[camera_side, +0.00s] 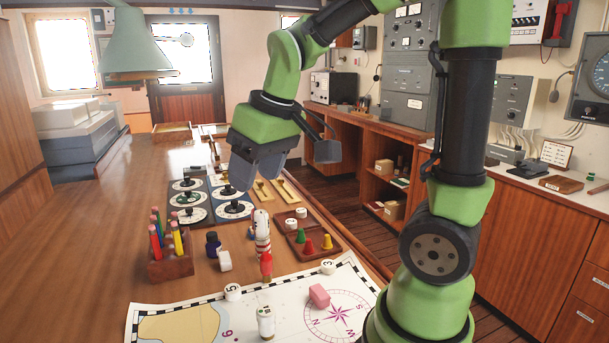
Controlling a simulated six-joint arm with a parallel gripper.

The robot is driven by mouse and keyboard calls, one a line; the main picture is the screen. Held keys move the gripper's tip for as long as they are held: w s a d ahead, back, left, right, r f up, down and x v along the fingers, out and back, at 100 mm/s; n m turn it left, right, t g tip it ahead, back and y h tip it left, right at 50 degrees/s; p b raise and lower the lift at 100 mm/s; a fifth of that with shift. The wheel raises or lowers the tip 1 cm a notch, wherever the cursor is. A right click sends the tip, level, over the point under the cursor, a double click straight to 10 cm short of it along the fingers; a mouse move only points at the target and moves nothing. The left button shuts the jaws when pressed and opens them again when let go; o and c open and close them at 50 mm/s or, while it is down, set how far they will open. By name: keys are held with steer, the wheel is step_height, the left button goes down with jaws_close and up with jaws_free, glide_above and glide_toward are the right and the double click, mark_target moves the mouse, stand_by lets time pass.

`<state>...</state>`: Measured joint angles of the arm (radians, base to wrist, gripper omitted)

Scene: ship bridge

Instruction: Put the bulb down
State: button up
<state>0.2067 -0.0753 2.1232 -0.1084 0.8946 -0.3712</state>
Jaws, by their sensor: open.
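My gripper (257,178) has grey fingers pointing down and hangs over the far middle of the wooden table (95,228), in front of the dial panels. It is open, and I see nothing held between its fingers. I cannot clearly pick out a bulb; one may be hidden behind the fingers or too small to tell. A red-and-white lighthouse figure (262,232) stands on the table, nearer the camera than the gripper. A small white cylinder (265,322) stands on the chart (180,312) at the front.
Dial panels (188,213) lie left of my gripper. A brown tray (328,250) holds coloured cones and white pieces. A wooden holder (170,266) with coloured sticks, a dark blue bottle (213,245) and a pink block (319,296) stand nearby. The table's left side is clear.

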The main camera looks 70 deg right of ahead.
steer(key=s+a+r+m+t+y, duration=0.1)
steer(key=s+a+r+m+t, duration=0.1)
steer(key=s+a, duration=0.4)
steer(key=s+r+t, duration=0.1)
steer(key=s, duration=0.3)
steer(key=shift+s+a+y, duration=0.2)
steer(key=shift+a+y, duration=0.05)
steer(key=shift+y, duration=0.15)
stand_by(0.4)
